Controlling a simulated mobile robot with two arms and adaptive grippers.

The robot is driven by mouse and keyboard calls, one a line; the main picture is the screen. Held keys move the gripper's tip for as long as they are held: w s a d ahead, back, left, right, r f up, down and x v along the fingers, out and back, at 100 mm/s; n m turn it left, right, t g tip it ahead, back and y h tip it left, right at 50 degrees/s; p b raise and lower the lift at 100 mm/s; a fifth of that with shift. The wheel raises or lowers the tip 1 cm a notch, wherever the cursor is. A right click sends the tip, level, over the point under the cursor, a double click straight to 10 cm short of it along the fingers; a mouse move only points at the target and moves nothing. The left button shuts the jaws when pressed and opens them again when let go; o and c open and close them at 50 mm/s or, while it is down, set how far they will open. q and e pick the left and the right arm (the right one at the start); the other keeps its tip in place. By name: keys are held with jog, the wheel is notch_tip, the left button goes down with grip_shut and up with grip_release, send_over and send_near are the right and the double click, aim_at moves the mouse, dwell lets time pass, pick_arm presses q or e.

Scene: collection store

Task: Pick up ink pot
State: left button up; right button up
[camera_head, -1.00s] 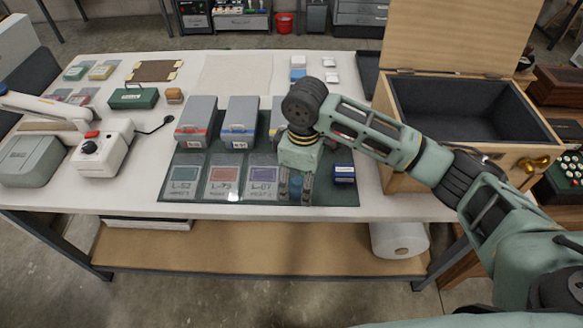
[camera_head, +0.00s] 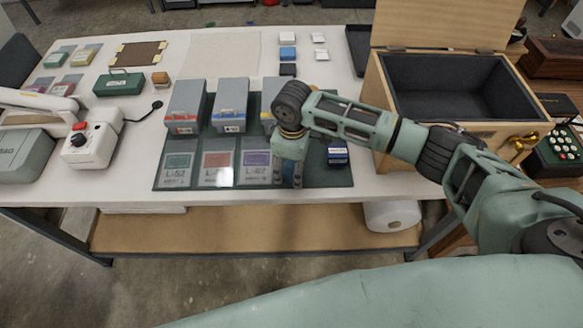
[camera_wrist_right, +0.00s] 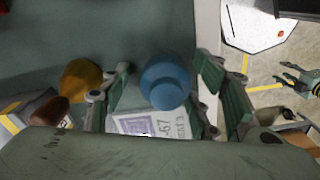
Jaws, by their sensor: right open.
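The ink pot, a small round blue pot (camera_wrist_right: 165,82), shows in the right wrist view between the spread fingers of my right gripper (camera_wrist_right: 158,95). It stands on the dark green mat beside the printed 67 card; whether the fingers touch it cannot be told.
Grey boxes (camera_head: 230,105) stand behind on the mat (camera_head: 330,177). An open wooden chest (camera_head: 440,130) is at the right. An orange rounded object (camera_wrist_right: 80,82) is beside the fingers in the wrist view.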

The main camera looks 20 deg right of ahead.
jog(key=shift+c, duration=0.6)
jog(key=c, duration=0.8)
pick_arm(q)
jog(key=shift+s, duration=0.3)
pick_arm(e)
jog(key=c, duration=0.3)
